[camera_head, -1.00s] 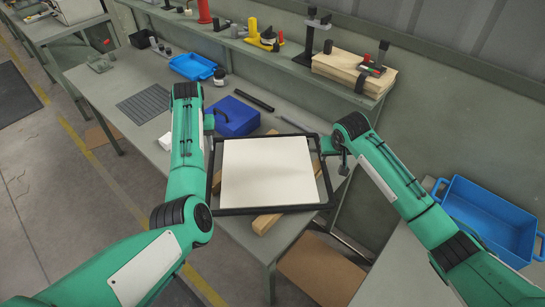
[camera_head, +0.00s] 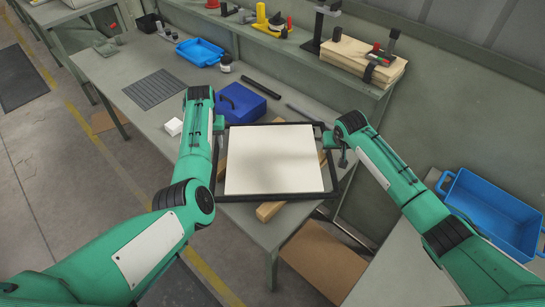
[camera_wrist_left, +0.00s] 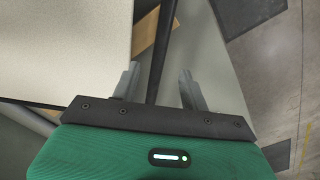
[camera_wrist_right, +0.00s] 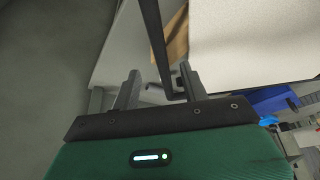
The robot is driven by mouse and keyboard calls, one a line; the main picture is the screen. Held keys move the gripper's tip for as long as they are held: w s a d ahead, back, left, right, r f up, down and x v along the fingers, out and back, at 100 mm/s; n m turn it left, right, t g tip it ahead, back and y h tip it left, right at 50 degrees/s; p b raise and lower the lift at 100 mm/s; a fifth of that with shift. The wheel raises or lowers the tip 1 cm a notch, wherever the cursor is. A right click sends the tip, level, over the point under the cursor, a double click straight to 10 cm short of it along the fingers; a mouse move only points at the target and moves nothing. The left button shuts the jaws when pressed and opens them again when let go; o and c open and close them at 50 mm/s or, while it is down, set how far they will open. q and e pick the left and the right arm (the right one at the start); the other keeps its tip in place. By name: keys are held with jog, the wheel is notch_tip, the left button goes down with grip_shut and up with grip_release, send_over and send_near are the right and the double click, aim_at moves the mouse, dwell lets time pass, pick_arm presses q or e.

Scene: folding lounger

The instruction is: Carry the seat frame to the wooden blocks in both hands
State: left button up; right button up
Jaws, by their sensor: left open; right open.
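The seat frame (camera_head: 332,180) is a black rectangular frame with a cream panel, lying flat over the wooden blocks (camera_head: 270,210) at the table's near end. Wood shows below its front edge and at both sides. Whether it touches every block is hidden. My left gripper (camera_head: 219,124) is at its left side, open, with the black side bar (camera_wrist_left: 158,60) between its fingers (camera_wrist_left: 160,88). My right gripper (camera_head: 331,139) is at its right side, open, with the other side bar (camera_wrist_right: 155,40) running between its fingers (camera_wrist_right: 160,88). Neither gripper is closed on a bar.
A blue case (camera_head: 242,103) stands just behind the frame, with dark rods beside it. A blue tray (camera_head: 200,52) is farther back. A blue bin (camera_head: 490,215) is at right. The shelf holds tools.

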aim_at(215, 155)
pick_arm(q)
jog(key=shift+f, duration=3.15)
pick_arm(e)
jog(key=shift+x, duration=3.2)
pick_arm(q)
jog(key=shift+c, duration=0.3)
pick_arm(e)
jog(key=shift+c, duration=0.3)
pick_arm(q)
grip_shut()
pick_arm(e)
grip_shut()
jog(key=shift+w, duration=0.1)
